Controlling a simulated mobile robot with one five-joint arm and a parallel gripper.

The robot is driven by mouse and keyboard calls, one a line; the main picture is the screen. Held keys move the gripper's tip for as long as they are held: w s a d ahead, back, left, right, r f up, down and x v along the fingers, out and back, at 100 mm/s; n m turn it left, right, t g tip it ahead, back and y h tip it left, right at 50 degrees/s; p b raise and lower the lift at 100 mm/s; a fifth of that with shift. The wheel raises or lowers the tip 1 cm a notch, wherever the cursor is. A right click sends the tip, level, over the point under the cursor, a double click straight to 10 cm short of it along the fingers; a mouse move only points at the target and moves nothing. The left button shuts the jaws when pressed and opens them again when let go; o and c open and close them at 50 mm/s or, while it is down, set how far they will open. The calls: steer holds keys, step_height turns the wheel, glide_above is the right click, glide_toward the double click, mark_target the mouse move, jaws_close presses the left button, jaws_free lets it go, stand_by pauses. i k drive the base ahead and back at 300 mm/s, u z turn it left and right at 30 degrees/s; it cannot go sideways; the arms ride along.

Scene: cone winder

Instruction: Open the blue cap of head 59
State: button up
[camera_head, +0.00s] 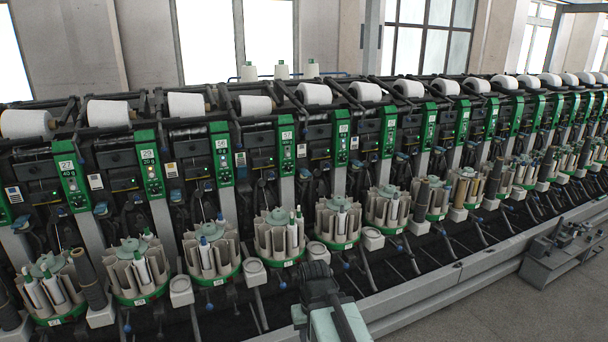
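A long row of winding heads fills the view, each with a green number panel. One panel reads 57 (286,140). The numbers on the panels to its right, such as this panel (342,135) and this one (389,130), are too small to read surely, so I cannot tell which is head 59. Small blue parts show low on several heads, such as a blue knob (347,266); I cannot tell which is the cap. My gripper (317,276), dark, is at the bottom centre, in front of the row and apart from the panels. Its fingers are not clear.
Round bobbin magazines (279,237) with upright tubes stand along the front of the heads. White yarn cones (313,94) lie along the top. A grey rail (440,284) runs along the machine's foot. A grey unit (562,254) stands at right. Floor (520,310) is clear at lower right.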

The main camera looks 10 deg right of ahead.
mark_target(303, 171)
steer(key=i, duration=0.95)
